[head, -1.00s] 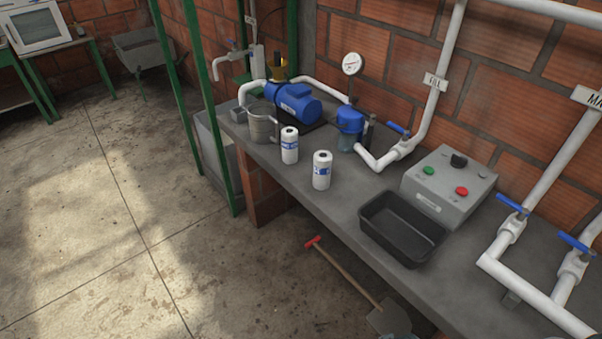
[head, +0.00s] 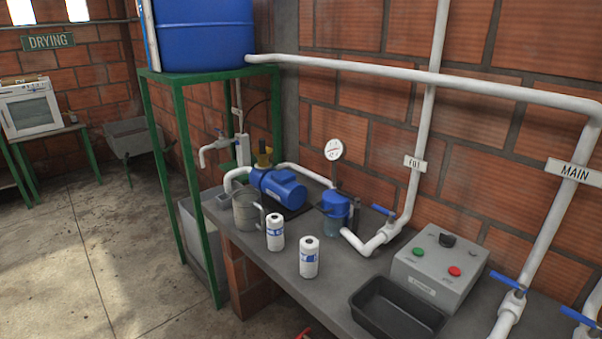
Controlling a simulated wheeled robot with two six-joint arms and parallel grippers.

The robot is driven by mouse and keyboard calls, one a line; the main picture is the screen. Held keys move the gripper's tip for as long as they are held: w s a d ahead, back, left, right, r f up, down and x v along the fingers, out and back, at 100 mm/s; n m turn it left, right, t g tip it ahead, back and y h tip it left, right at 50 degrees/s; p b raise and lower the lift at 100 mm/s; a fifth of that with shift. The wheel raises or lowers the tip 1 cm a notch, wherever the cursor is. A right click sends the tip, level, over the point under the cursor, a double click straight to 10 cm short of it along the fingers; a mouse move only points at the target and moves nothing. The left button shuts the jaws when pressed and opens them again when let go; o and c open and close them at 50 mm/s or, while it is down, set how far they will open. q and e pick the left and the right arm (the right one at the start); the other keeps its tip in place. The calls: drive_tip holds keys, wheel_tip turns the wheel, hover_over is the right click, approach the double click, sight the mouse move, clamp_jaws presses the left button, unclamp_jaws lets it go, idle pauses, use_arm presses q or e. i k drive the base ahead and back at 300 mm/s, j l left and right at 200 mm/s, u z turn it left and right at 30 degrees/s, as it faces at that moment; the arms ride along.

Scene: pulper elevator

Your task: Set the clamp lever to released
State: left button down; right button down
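No part that I can surely name as the clamp lever shows in the head view. A blue-topped filter housing (head: 335,203) with a clear lower bowl stands on the grey bench, in the white pipe line. A small dark upright part (head: 356,210) is at its right side; I cannot tell whether it is the clamp lever or how it is set. Neither of my grippers is in view.
The bench (head: 318,292) holds a blue pump (head: 279,188), two white cartridges (head: 275,232) (head: 309,257), a metal bucket (head: 246,212), a black tray (head: 398,308) and a control box (head: 439,268). Blue-handled valves (head: 384,210) sit on white pipes. The floor at left is clear.

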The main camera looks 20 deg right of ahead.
sight(356, 201)
drive_tip(key=i+l+z, duration=0.15)
drive_tip(key=i+z, duration=0.2)
drive_tip(key=i+l+z, duration=0.1)
drive_tip(key=z, duration=0.3)
drive_tip(key=i+j+z, duration=0.1)
drive_tip(key=i+z, duration=0.25)
drive_tip(key=i, duration=0.05)
